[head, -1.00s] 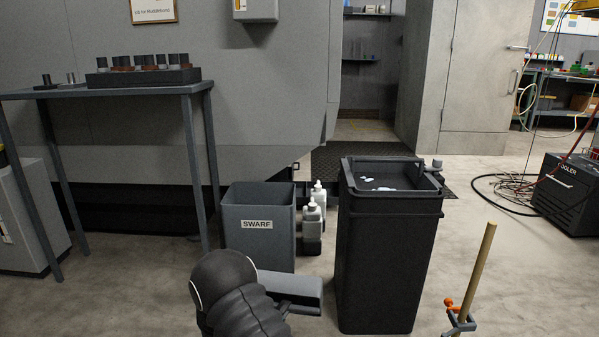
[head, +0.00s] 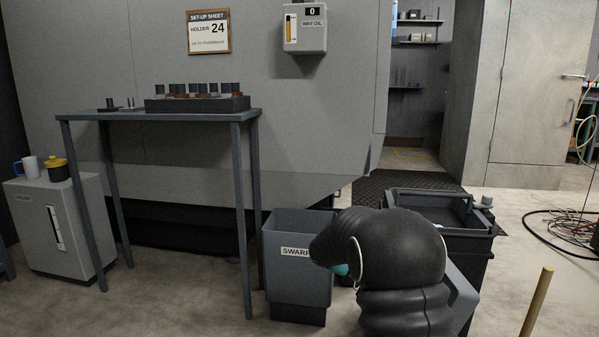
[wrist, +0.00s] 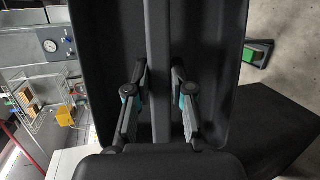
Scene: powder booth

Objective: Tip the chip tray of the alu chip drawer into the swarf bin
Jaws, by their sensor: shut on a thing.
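My gripper (wrist: 158,78) is shut on the central bar of a dark tray (wrist: 218,50), which fills the middle of the wrist view. One finger lies on each side of the bar. The tray looks steeply tilted in that view, and I see no chips in it. In the head view, my arm hides the gripper and the held tray. The grey swarf bin (head: 290,265) stands left of my arm, open at the top, its label partly covered by the arm.
A tall black container (head: 478,245) with an open top stands right of my arm, partly hidden. A grey table (head: 160,115) with a dark block of holders stands left. A wooden stick (head: 537,302) rises at the lower right.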

